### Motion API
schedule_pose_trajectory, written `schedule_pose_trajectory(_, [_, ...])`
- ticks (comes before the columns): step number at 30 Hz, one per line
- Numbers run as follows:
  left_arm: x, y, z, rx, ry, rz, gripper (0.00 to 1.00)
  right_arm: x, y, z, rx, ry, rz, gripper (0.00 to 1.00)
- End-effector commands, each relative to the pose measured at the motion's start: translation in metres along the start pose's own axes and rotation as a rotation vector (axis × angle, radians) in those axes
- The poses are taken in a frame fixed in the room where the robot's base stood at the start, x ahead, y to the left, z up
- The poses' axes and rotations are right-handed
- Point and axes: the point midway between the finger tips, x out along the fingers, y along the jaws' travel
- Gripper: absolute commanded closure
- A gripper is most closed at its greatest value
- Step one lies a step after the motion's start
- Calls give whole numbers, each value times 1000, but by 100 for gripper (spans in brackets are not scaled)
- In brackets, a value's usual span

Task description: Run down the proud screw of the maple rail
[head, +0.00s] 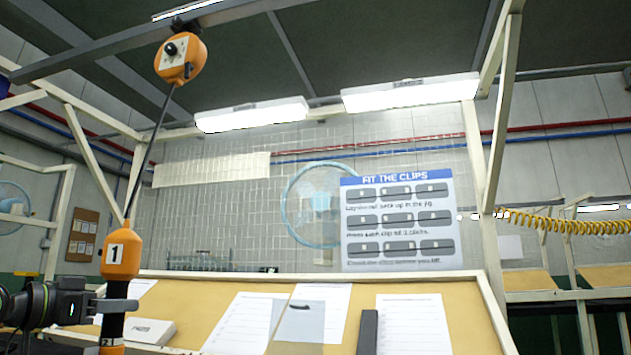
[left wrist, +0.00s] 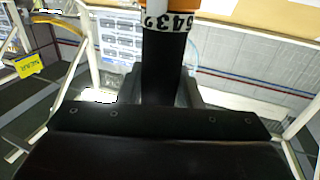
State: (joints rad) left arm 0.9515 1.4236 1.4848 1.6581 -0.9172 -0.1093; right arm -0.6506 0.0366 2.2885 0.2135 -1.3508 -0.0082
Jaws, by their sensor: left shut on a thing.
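An orange and black hanging power driver (head: 121,258) marked "1" is at the left of the head view, hanging upright on a cord from an orange balancer (head: 180,58). My left gripper (head: 114,305) is shut around its black body below the orange part. In the left wrist view, the black body (left wrist: 164,65) with a white number band stands between the fingers of my left gripper (left wrist: 165,95). The driver's lower end is out of the head view. No maple rail or screw can be made out in either view. My right gripper is not in view.
A tan board (head: 205,308) with a pale frame stands ahead, with papers (head: 415,325), a dark strip (head: 367,333) and a small white box (head: 150,331). Behind are a "FIT THE CLIPS" sign (head: 398,222) and a fan (head: 312,203). A yellow coiled hose (head: 560,222) hangs right.

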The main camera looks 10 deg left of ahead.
Motion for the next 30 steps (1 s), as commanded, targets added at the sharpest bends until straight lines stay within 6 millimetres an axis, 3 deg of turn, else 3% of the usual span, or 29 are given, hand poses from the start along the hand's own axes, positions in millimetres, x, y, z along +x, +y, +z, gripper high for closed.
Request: schedule_pose_trajectory(30, [0, 0, 11, 0, -1, 0, 100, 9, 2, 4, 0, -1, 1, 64])
